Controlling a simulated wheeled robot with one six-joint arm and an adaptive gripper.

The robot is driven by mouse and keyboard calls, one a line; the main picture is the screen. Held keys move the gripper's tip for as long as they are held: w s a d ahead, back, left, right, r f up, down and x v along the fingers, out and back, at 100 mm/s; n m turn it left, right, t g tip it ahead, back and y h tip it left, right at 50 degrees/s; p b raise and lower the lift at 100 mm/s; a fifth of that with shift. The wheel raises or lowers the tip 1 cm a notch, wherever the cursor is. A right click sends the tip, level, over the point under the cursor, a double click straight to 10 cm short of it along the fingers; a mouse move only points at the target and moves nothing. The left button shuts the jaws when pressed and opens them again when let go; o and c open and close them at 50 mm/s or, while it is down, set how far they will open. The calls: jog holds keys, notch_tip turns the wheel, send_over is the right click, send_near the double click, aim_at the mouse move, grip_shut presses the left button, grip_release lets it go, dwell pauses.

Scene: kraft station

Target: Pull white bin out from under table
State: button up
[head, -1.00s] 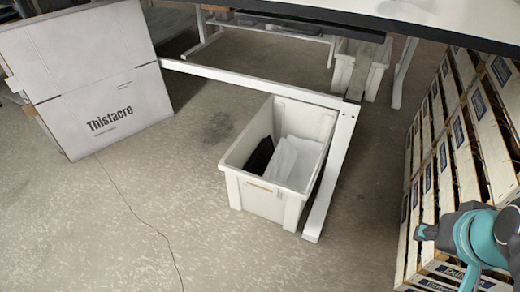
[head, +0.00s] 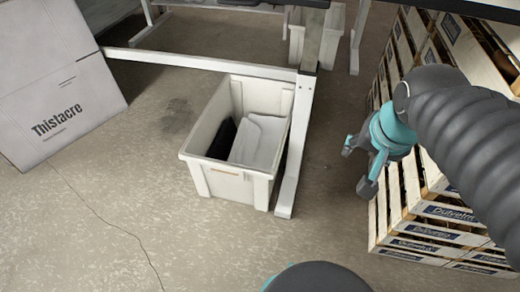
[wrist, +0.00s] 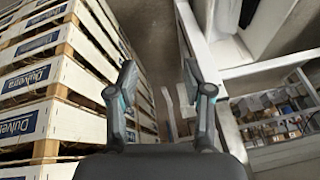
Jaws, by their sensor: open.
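The white bin (head: 228,185) stands on the floor under the table, just left of a white table leg (head: 293,150). It is open-topped and holds a black item and white sheet-like items. Its near wall has a handle slot. My gripper (head: 357,168) is open and empty, right of the bin and beyond the leg, apart from both. In the wrist view my gripper's two fingers (wrist: 159,76) are spread with nothing between them. A white bin with dark and white contents, seemingly the same one, shows at upper right there (wrist: 236,52).
A stack of wooden crates (head: 410,215) stands close on the right of my gripper. A white "Thistacre" box (head: 60,85) stands at left. A second white bin (head: 335,42) sits further back. The floor (head: 110,225) in front of the bin is clear apart from a thin crack-like line.

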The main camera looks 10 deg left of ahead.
jog(key=w+a+f+m+g+b, duration=0.1)
jog(key=w+a+f+m, duration=0.35)
jog(key=w, duration=0.25)
jog(key=m+g+b, duration=0.3)
jog(key=m+g, duration=0.1)
jog(key=m, duration=0.7)
send_over(259, 171)
notch_tip(259, 171, down, 20)
jog(key=shift+f, duration=0.25)
jog(key=shift+f, duration=0.1)
notch_tip(259, 171, down, 14)
jog(key=shift+r+b, duration=0.2)
jog(key=shift+b, duration=0.7)
grip_shut()
